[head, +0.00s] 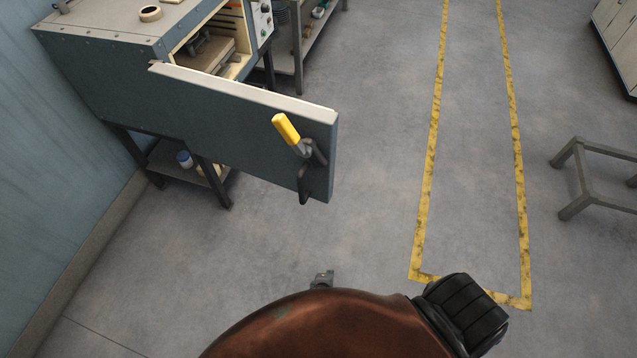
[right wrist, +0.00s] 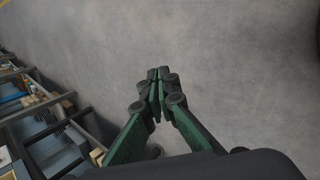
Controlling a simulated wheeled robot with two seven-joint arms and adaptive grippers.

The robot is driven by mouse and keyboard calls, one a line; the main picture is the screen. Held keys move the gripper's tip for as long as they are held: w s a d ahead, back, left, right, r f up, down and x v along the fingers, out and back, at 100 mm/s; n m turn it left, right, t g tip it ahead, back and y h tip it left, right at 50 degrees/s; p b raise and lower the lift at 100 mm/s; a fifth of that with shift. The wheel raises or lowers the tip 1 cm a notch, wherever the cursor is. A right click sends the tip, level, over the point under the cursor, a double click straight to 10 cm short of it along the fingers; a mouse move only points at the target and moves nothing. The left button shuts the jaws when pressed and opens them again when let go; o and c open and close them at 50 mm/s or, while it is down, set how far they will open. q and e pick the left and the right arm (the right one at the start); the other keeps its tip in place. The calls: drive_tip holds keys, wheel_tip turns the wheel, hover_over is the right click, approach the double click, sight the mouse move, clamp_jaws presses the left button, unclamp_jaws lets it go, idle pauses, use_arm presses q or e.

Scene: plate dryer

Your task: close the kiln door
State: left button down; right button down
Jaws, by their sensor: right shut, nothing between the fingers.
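The kiln (head: 105,55) is a blue-grey box on dark legs at the upper left of the head view. Its door (head: 215,115) stands wide open, swung out toward me, so the lit chamber (head: 215,48) shows behind it. On the door's outer face, near its free end, is a dark latch with a yellow handle (head: 286,129). My right gripper (right wrist: 158,75) is shut and empty over bare floor in the right wrist view. In the head view only a small grey tip of it (head: 322,279) shows past my arm, below the door and apart from it. My left gripper is not in view.
A roll of tape (head: 150,13) lies on the kiln top. A shelf rack (head: 298,45) stands behind the kiln. A grey stool-like frame (head: 590,175) is at the right, beyond yellow floor lines (head: 427,160). The floor before the door is clear. A blue wall (head: 40,180) closes the left.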

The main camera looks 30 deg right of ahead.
sight(326, 176)
drive_tip(key=w+a+r+t+h, duration=0.2)
drive_tip(key=w+r, duration=0.3)
drive_tip(key=r, duration=0.4)
drive_tip(key=w+a+r+t+h, duration=0.15)
drive_tip(key=w+r, duration=0.35)
drive_tip(key=r, duration=0.5)
wheel_tip(326, 176, up, 25)
drive_tip(key=s+a+m+t+h, duration=0.2)
drive_tip(key=m+h, duration=0.2)
drive_tip(key=h, duration=0.2)
drive_tip(key=x, duration=0.8)
drive_tip(key=b+x, duration=0.1)
drive_tip(key=x, duration=0.4)
drive_tip(key=shift+w+d+f, duration=0.1)
drive_tip(key=shift+f, duration=0.15)
